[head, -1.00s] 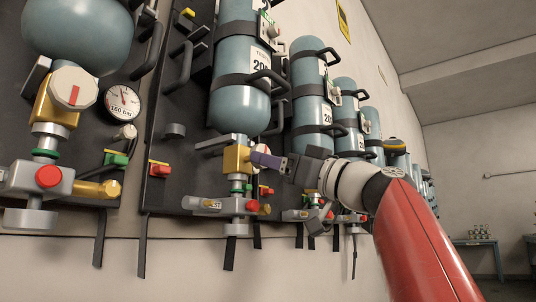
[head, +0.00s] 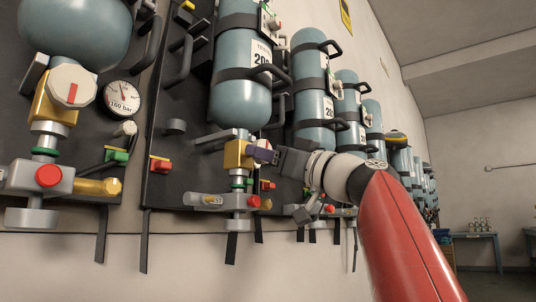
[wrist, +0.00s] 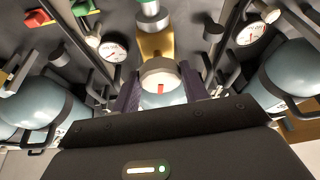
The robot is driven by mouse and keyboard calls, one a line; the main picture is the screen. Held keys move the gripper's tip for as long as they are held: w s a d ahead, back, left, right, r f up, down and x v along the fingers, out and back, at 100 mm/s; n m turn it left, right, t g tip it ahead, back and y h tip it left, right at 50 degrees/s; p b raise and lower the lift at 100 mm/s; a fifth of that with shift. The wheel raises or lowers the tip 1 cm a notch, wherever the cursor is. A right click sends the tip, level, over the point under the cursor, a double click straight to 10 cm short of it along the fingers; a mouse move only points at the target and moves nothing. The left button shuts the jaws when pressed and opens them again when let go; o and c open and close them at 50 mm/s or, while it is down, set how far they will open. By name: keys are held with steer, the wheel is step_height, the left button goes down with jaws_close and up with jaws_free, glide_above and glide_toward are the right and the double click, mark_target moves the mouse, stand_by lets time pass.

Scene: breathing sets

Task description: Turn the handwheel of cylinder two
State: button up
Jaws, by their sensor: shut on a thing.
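The second blue cylinder from the left (head: 240,102) hangs strapped to a dark panel. Its yellow valve body (head: 237,154) is under its neck. My gripper (head: 262,153) reaches in from the right, its dark purple fingers at the valve's near side. In the wrist view, the pale round handwheel (wrist: 160,73) with a red mark sits between the two fingers of my gripper (wrist: 160,90), which is shut on it. The red mark stands upright in that picture.
The first cylinder (head: 75,32), its handwheel (head: 71,87) and a gauge (head: 122,98) are at the left. More cylinders (head: 313,85) line the wall behind my arm. Open floor lies at the right.

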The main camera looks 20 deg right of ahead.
steer(key=shift+m, duration=0.3)
steer(key=m+h+p, duration=0.2)
steer(key=m+h, duration=0.1)
steer(key=m, duration=0.6)
steer(key=m+g+h+p, duration=0.1)
steer(key=m+h+p, duration=0.1)
steer(key=m, duration=0.7)
steer(key=m+g+h+p, duration=0.1)
steer(key=m+h, duration=0.3)
steer(key=m, duration=0.6)
steer(key=shift+s+a+r+p, duration=0.15)
steer(key=shift+a+r+p, duration=0.2)
steer(key=shift+p, duration=0.35)
steer(key=shift+d+r+m, duration=0.1)
steer(key=shift+d+m, duration=0.05)
steer(key=shift+m, duration=0.15)
steer(key=o, duration=1)
